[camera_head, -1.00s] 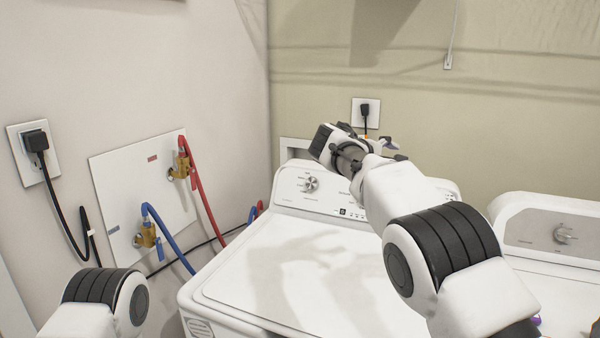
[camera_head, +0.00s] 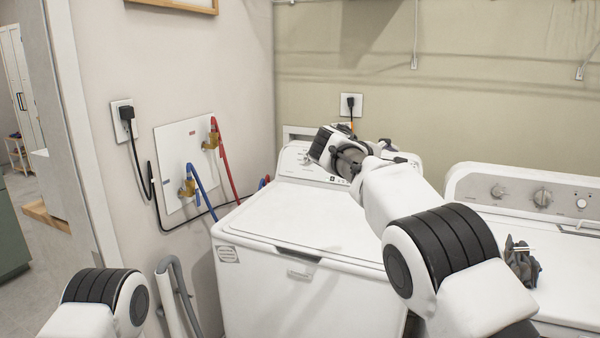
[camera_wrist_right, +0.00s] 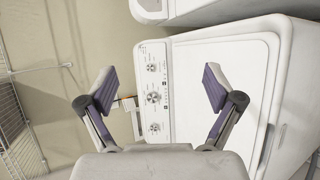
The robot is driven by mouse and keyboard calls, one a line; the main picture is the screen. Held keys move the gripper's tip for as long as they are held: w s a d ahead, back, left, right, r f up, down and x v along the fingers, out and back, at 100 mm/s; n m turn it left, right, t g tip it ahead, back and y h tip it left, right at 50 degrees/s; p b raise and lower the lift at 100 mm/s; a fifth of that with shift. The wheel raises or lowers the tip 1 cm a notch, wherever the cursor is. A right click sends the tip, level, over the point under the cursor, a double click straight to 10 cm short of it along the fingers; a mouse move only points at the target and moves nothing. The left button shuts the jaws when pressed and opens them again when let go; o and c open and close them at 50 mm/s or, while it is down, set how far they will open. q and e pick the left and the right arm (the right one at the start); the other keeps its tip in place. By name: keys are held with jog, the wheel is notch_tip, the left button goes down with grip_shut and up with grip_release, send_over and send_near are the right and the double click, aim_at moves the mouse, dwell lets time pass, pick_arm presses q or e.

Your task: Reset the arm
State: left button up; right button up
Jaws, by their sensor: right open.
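My right arm reaches in from the lower right in the head view, over the closed white washer (camera_head: 300,222). Its gripper shows only partly there, behind the wrist. In the right wrist view the right gripper (camera_wrist_right: 158,88) is open and empty, its two dark-padded fingers wide apart. The washer's control panel (camera_wrist_right: 152,75) and lid lie beyond the fingers, with no contact visible. Of my left arm only a link at the lower left shows; the left gripper is out of view.
A second white machine (camera_head: 490,190) stands to the right, with a dark crumpled item (camera_head: 521,262) on top. The left wall has a valve panel (camera_head: 188,160) with red and blue hoses. A wire shelf (camera_wrist_right: 14,120) shows in the wrist view. Open floor (camera_head: 40,195) lies at far left.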

jog(key=s+d+f+g+b, duration=0.15)
jog(key=d+f, duration=0.25)
jog(key=f, duration=0.7)
jog(key=s+d+f+g+b, duration=0.1)
jog(key=d+f+g, duration=0.2)
jog(key=f, duration=0.9)
jog(key=s+d+f+g+y, duration=0.1)
jog(key=s+f+y, duration=0.1)
jog(key=s+f, duration=0.5)
jog(key=s+d+f+n+g+y+b, duration=0.1)
jog(key=s+f+g, duration=0.15)
jog(key=f, duration=0.75)
jog(key=s+d+f+g+y, duration=0.1)
jog(key=s+f+y, duration=0.1)
jog(key=s+f, duration=0.55)
jog(key=s+a+f+m+g+y+b, duration=0.1)
jog(key=s+a+f+m+y, duration=0.1)
jog(key=s+f, duration=0.65)
jog(key=s+a+f+m+g+y, duration=0.15)
jog(key=s+f, duration=0.35)
jog(key=s, duration=0.6)
jog(key=s+a+r+m+t+y, duration=0.1)
jog(key=s+m, duration=0.3)
jog(key=s, duration=0.3)
jog(key=s+r+m+t+y, duration=0.1)
jog(key=s+m+t, duration=0.1)
jog(key=s, duration=0.5)
jog(key=shift+s+a+r+m+b, duration=0.3)
jog(key=shift+s+a+m+b, duration=0.1)
jog(key=shift+m, duration=0.45)
